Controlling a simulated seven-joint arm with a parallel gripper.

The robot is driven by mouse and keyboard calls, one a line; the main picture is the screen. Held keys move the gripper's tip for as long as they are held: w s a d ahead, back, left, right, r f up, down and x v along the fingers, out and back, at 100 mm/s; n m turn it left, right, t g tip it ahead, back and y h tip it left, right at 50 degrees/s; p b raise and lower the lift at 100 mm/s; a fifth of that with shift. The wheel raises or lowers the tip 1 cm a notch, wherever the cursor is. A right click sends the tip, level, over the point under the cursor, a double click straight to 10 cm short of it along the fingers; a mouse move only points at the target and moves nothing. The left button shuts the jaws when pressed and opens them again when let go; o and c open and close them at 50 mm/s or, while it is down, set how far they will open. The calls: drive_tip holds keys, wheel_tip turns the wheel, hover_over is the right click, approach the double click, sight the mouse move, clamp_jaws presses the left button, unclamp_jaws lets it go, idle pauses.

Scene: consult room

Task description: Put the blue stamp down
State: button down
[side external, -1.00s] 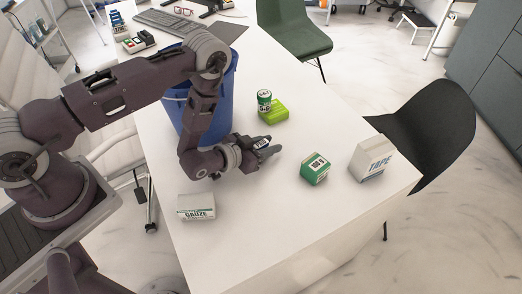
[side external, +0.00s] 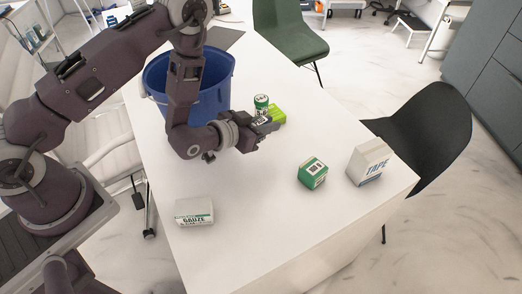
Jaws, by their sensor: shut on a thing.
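My gripper (side external: 268,127) is over the middle of the white table (side external: 255,205), its fingers pointing right and away. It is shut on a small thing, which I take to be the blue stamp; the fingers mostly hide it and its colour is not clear. A green and white can (side external: 261,101) stands just behind the fingers in the picture. I cannot tell whether the fingers touch either one.
A blue bucket (side external: 212,90) stands close behind my wrist. A gauze box (side external: 194,212) is at the front left, a green and white box (side external: 313,173) and a tape box (side external: 369,162) at the right. The table between them is clear. A black chair (side external: 425,125) stands at the right edge.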

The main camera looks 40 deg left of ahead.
drive_tip(key=w+r+n+y, duration=0.2)
drive_tip(key=w+n+y, duration=0.1)
drive_tip(key=n+g+y, duration=0.8)
drive_tip(key=n+y, duration=0.3)
drive_tip(key=n, duration=0.1)
hover_over(239, 196)
drive_tip(key=f, duration=0.2)
drive_tip(key=shift+y, duration=0.3)
wheel_tip(239, 196, down, 9)
drive_tip(key=shift+f, duration=0.2)
drive_tip(key=c, duration=1.7)
unclamp_jaws()
drive_tip(key=shift+f, duration=0.15)
drive_tip(key=o, duration=0.4)
drive_tip(key=shift+c, duration=0.2)
